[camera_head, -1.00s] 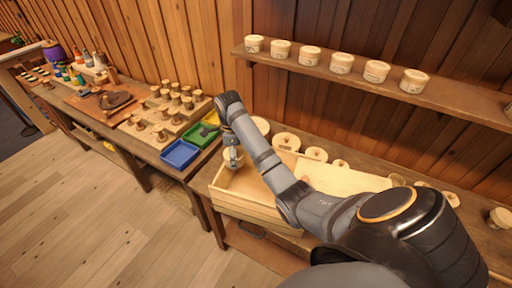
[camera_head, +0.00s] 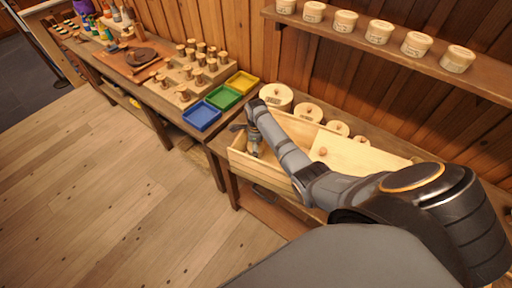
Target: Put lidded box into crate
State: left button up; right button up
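A long open wooden crate (camera_head: 262,177) stands on the bench right of centre. Several pale round lidded boxes stand behind it in a row, the largest (camera_head: 276,97) at the left and a smaller one (camera_head: 308,112) beside it. My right arm crosses over the crate from the right. My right gripper (camera_head: 254,151) points down inside the crate's left end. Its fingertips are small and partly hidden, so I cannot tell whether it is open or holds a box. My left gripper is not in view.
A pale panel with a knob (camera_head: 350,155) lies at the crate's right part. A shelf (camera_head: 400,60) above carries several labelled round tubs. Blue (camera_head: 201,117), green and yellow trays and wooden spools stand on the left bench. The floor in front is clear.

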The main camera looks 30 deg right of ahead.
jog(key=o, duration=1.1)
jog(key=shift+f, duration=0.1)
notch_tip(320, 180, up, 12)
jog(key=shift+r+b, duration=0.2)
jog(key=shift+b, duration=0.45)
